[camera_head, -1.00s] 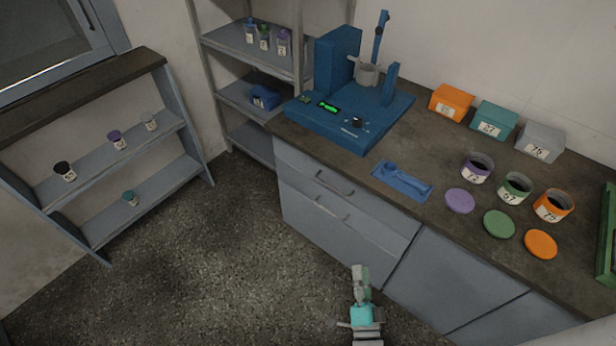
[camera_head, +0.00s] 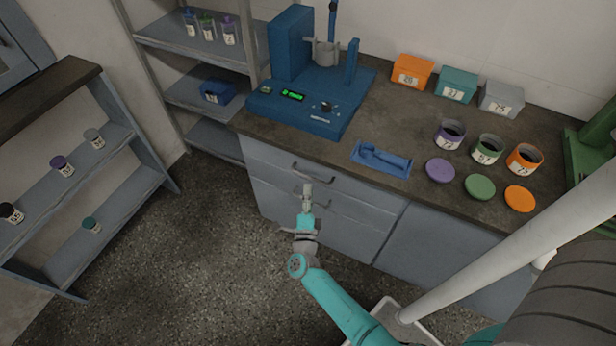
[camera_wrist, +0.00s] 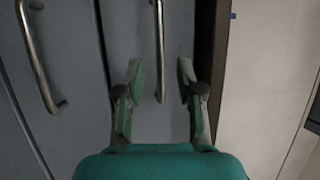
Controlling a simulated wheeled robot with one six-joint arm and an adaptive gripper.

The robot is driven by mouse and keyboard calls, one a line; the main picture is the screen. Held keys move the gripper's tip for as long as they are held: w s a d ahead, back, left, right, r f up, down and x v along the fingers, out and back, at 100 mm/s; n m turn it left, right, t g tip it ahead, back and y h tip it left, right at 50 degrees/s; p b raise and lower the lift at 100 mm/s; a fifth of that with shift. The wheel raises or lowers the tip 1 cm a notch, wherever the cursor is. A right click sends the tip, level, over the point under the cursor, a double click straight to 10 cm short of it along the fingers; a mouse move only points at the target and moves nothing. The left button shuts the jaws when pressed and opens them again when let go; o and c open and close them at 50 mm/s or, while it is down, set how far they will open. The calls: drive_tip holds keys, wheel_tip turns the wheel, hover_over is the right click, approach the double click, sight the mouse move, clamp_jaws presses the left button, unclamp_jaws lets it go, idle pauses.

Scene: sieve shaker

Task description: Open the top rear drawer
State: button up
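The top drawer (camera_head: 275,160) is a grey-blue front just under the dark countertop, and it is closed. Its metal bar handle (camera_head: 313,174) also shows in the wrist view (camera_wrist: 158,45), upright in that picture. My gripper (camera_head: 307,189) is in front of the drawers, just below the top handle in the head view. In the wrist view my gripper (camera_wrist: 160,73) is open, with one finger on each side of the top handle's near end. I cannot tell whether the fingers touch it. A lower drawer with its own handle (camera_wrist: 40,60) sits beside it and is closed.
The countertop (camera_head: 400,188) overhangs close to my gripper and shows as a dark strip in the wrist view. On it stand a blue sieve shaker (camera_head: 305,105), boxes, open jars, lids and a blue tray (camera_head: 382,159). The floor (camera_head: 190,265) at left is clear.

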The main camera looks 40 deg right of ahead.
sight(310, 177)
drive_tip(key=shift+x, duration=3.05)
clamp_jaws()
